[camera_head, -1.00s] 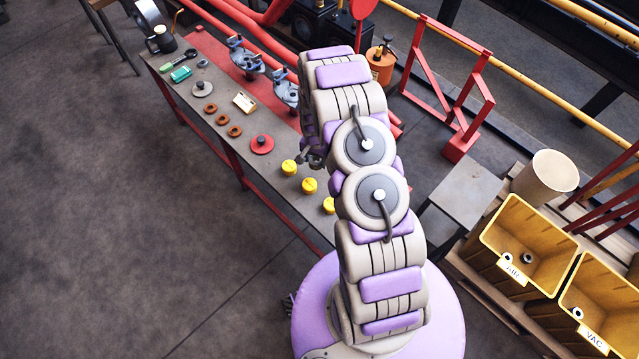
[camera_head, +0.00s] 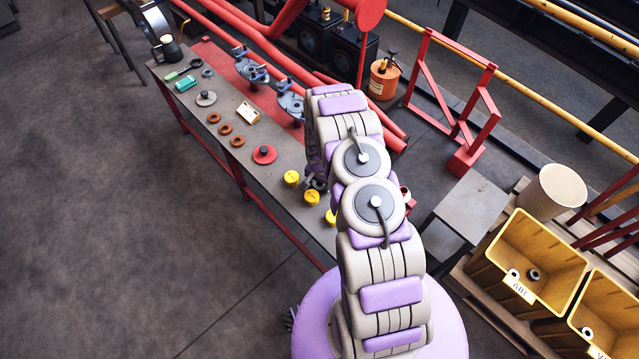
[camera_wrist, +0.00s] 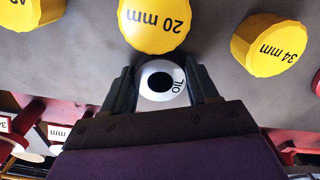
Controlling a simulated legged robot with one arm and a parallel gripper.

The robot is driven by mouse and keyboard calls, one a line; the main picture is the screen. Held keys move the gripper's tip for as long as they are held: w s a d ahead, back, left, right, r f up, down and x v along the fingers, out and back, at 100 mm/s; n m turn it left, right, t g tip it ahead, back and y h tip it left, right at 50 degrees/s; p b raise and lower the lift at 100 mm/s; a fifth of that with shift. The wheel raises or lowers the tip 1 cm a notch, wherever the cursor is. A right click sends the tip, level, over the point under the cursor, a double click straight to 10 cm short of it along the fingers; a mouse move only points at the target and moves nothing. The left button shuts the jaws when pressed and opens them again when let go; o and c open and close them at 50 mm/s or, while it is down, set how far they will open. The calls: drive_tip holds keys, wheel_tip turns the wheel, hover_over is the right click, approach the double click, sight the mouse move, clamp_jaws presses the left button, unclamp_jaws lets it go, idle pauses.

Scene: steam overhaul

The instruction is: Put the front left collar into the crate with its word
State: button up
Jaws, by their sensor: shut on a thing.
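In the wrist view my gripper (camera_wrist: 163,88) is shut on a white ring-shaped collar (camera_wrist: 149,92) with a dark hole and the word OIL on its face. The collar sits between the two dark fingers, just below a yellow cap marked 20 mm (camera_wrist: 155,22). I cannot tell whether it touches the bench. In the head view my arm hides the collar and most of the gripper. A yellow crate labelled AIR (camera_head: 482,268) stands at the right with small rings inside. A second yellow crate (camera_head: 617,285) is cut by the frame edge, its label only partly visible.
The long bench (camera_head: 205,130) holds yellow caps (camera_head: 291,178), a red disc (camera_head: 264,155), brown rings (camera_head: 225,129) and grey fittings. Another cap marked 34 mm (camera_wrist: 270,45) is right of the gripper. A beige bin (camera_head: 556,192) and red frame (camera_head: 470,140) stand at right.

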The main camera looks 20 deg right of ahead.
drive_tip(key=o, duration=1.6)
